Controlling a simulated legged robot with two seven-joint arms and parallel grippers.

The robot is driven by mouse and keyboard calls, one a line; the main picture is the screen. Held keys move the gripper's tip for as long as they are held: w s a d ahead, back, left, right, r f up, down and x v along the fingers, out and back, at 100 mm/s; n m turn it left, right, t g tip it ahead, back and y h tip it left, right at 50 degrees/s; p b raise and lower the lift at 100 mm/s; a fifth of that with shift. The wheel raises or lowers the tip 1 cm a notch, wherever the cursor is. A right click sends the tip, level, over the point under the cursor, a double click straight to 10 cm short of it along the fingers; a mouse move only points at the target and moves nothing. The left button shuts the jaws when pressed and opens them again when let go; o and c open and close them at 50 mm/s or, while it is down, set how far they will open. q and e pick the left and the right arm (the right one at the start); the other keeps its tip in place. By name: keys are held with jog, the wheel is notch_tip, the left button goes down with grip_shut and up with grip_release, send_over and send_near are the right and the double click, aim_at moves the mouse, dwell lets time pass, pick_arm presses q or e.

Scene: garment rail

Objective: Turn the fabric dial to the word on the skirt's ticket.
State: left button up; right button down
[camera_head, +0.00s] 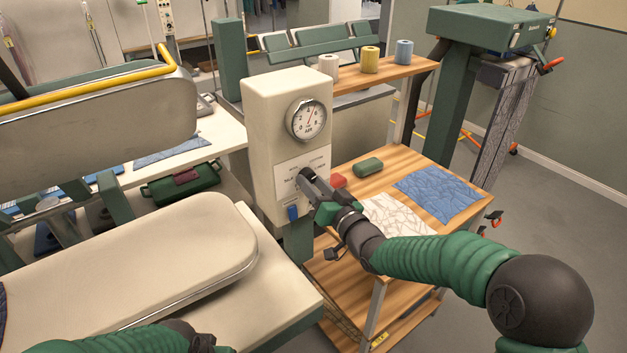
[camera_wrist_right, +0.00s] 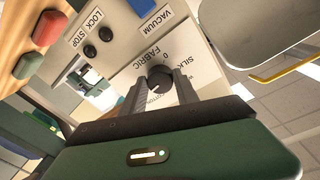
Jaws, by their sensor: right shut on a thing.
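The fabric dial (camera_wrist_right: 159,78) is a dark round knob on a white label plate marked FABRIC in the right wrist view. SILK reads clearly beside it; other words are partly hidden or too small. My right gripper (camera_wrist_right: 153,84) has its two fingers on either side of the knob, shut on it. In the head view my right gripper (camera_head: 304,176) reaches the lower front of the cream control box (camera_head: 262,115) and covers the dial. I cannot make out the skirt or a readable ticket. Only my left forearm shows at the bottom left; its fingers are out of frame.
A pressure gauge (camera_head: 306,119) sits above the plate. The padded pressing board (camera_head: 150,262) lies left of the box. The wooden table (camera_head: 403,160) on the right holds blue cloth (camera_head: 440,193), pale patterned cloth (camera_head: 396,220), a green block (camera_head: 368,167) and a red block (camera_head: 338,181).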

jog(key=shift+m, duration=0.5)
jog(key=c, duration=1.3)
grip_release()
jog(key=o, duration=0.4)
jog(key=shift+w+f, duration=0.1)
jog(key=shift+w, duration=0.1)
jog(key=shift+s, duration=0.1)
jog(key=v, duration=1.6)
jog(key=shift+s+d, duration=0.15)
jog(key=shift+s, duration=0.15)
